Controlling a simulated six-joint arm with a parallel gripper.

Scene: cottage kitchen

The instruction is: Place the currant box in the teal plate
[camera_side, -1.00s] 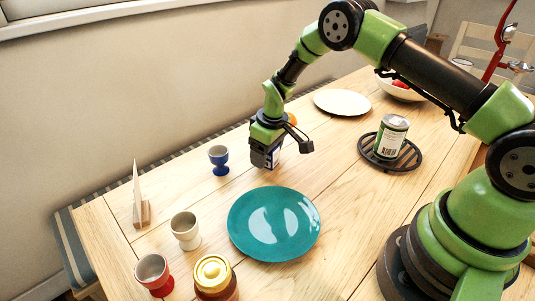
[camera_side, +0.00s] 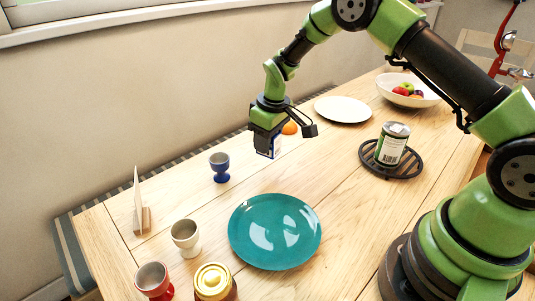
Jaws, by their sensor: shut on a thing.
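The teal plate (camera_side: 275,232) lies empty on the wooden table. My gripper (camera_side: 268,146) is above the table, behind the plate and to the right of the blue egg cup. It is shut on a small blue and white box (camera_side: 275,148), taken to be the currant box. The gripper hides most of the box, and its label cannot be read. The box appears raised above the table.
A blue egg cup (camera_side: 220,167), a cream cup (camera_side: 186,238), a red cup (camera_side: 153,280) and a gold-lidded jar (camera_side: 214,282) stand left of the plate. A can (camera_side: 391,145) stands on a black trivet (camera_side: 409,166). A white plate (camera_side: 343,109), an orange fruit (camera_side: 290,128) and a fruit bowl (camera_side: 405,92) are farther back.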

